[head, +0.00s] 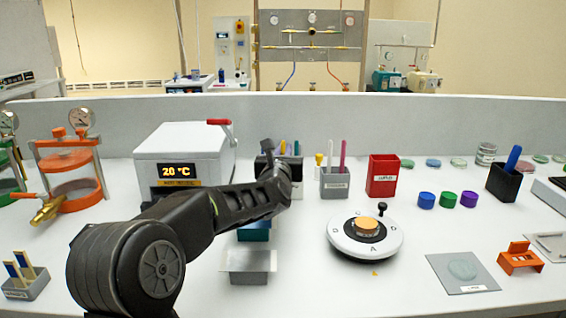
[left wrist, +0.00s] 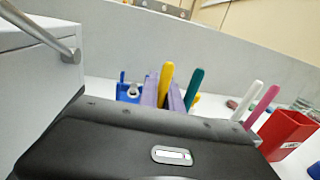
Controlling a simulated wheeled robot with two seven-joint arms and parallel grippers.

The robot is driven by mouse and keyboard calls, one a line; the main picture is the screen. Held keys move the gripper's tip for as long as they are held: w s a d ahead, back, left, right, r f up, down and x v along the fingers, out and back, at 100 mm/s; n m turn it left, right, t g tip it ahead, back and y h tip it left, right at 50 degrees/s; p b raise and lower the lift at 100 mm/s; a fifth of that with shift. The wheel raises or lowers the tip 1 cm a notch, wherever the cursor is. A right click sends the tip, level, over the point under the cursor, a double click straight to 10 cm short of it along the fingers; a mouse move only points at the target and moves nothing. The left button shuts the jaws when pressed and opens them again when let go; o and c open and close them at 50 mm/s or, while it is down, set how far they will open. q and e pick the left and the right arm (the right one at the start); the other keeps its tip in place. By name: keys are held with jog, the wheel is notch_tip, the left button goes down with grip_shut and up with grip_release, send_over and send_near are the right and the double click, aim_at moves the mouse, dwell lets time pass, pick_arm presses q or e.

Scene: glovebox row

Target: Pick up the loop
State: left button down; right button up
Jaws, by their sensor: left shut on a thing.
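My left gripper (head: 268,150) reaches over the bench to the rack area right of the white bath. In the left wrist view its two pale purple-grey fingers (left wrist: 164,90) are closed around a yellow handle, which I take to be the loop (left wrist: 166,78). The loop's lower end is hidden behind the gripper body. A teal handle (left wrist: 194,84) stands just right of the fingers. My right gripper is not in view.
A white bath (head: 185,150) reading 20 °C stands close left of my gripper. A grey holder (head: 335,184) with white and pink sticks and a red box (head: 382,176) stand to the right. A round white dial device (head: 365,240) sits in front.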

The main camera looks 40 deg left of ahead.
pick_arm(q)
notch_tip(320, 180, up, 10)
jog(key=p, duration=0.3)
dwell(0.3)
dwell(2.5)
